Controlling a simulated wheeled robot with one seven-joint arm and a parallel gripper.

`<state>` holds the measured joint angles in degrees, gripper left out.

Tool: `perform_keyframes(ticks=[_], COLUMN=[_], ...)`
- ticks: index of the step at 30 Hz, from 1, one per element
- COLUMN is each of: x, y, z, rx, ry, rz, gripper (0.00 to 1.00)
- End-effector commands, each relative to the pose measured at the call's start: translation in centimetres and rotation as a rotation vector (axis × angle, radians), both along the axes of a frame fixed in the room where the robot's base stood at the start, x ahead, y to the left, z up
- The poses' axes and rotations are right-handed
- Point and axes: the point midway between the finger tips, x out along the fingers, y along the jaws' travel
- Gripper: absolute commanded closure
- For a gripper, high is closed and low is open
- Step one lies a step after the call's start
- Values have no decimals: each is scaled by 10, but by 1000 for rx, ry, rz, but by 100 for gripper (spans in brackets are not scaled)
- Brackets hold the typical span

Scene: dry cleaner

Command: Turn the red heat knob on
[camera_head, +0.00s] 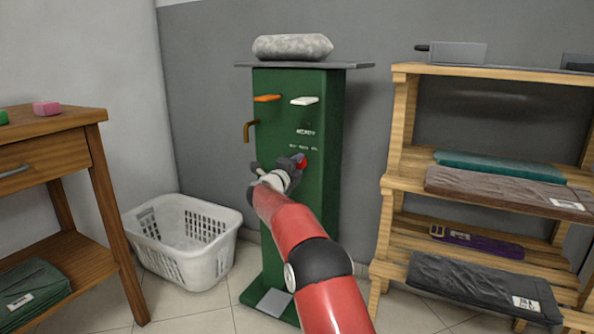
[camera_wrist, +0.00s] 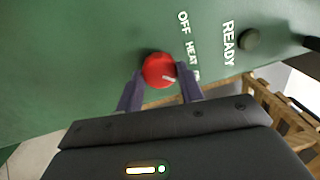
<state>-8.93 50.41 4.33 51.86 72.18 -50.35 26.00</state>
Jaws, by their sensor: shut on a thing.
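The red heat knob (camera_wrist: 158,71) is on the green front panel of the machine (camera_head: 323,190). In the wrist view it sits between my two fingers, and its white pointer mark lies at its lower right. White words "OFF" and "HEAT" show beside it, with further lettering partly hidden by a finger. My gripper (camera_wrist: 160,85) is shut on the knob. In the head view my red arm reaches up to the panel, and the knob (camera_head: 302,161) shows partly behind my gripper.
Orange (camera_head: 267,98) and white (camera_head: 304,100) levers and a brass hook (camera_head: 249,131) stick out above the knob. A dark round button (camera_wrist: 249,39) sits by "READY". A white basket (camera_head: 185,240) stands left, a wooden shelf (camera_head: 400,184) right. A pedal (camera_head: 273,302) is at the base.

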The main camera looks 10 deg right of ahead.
Motion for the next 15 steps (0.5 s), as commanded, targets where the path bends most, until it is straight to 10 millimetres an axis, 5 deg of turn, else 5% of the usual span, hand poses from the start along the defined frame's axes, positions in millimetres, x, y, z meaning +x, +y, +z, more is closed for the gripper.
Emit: perform_keyframes(ticks=[15], x=[0], y=[0], z=[-2], rx=[37], ry=[-24], rz=[-1], gripper=[85])
